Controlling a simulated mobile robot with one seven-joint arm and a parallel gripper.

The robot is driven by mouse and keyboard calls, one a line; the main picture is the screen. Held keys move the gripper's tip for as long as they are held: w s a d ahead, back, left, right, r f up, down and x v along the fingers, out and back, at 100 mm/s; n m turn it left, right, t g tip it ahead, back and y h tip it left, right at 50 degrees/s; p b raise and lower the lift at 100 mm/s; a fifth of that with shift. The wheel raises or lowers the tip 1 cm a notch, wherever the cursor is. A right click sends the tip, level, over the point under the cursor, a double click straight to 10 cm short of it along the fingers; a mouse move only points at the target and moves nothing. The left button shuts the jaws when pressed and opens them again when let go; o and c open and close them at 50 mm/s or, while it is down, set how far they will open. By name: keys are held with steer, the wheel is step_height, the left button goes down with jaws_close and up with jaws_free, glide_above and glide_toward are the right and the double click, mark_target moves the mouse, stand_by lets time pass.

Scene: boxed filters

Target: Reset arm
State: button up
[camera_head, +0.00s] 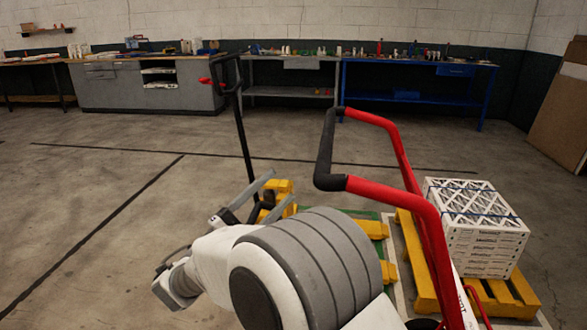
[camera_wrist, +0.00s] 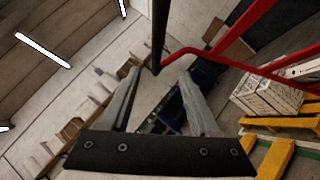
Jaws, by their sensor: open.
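My gripper (camera_head: 280,187) is open in the head view, its two grey fingers apart with nothing seen between them. My white and grey arm fills the lower middle of that view. In the wrist view the fingers of my gripper (camera_wrist: 160,75) spread apart, pointing up the picture. The wrist camera looks out over the room at a slant. The stack of boxed filters (camera_head: 487,240) sits strapped on a yellow pallet (camera_head: 517,296) at the right, apart from my gripper. The stack also shows in the wrist view (camera_wrist: 268,98).
A red tube handle with a black grip (camera_head: 395,190) stands close right of my arm. A black upright handle (camera_head: 242,130) rises just behind my gripper. More yellow pallet parts (camera_head: 372,229) lie beyond the arm. Workbenches (camera_head: 410,85) line the back wall; the left floor is clear.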

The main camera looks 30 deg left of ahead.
steer(key=shift+v, duration=0.95)
steer(key=shift+s, duration=0.15)
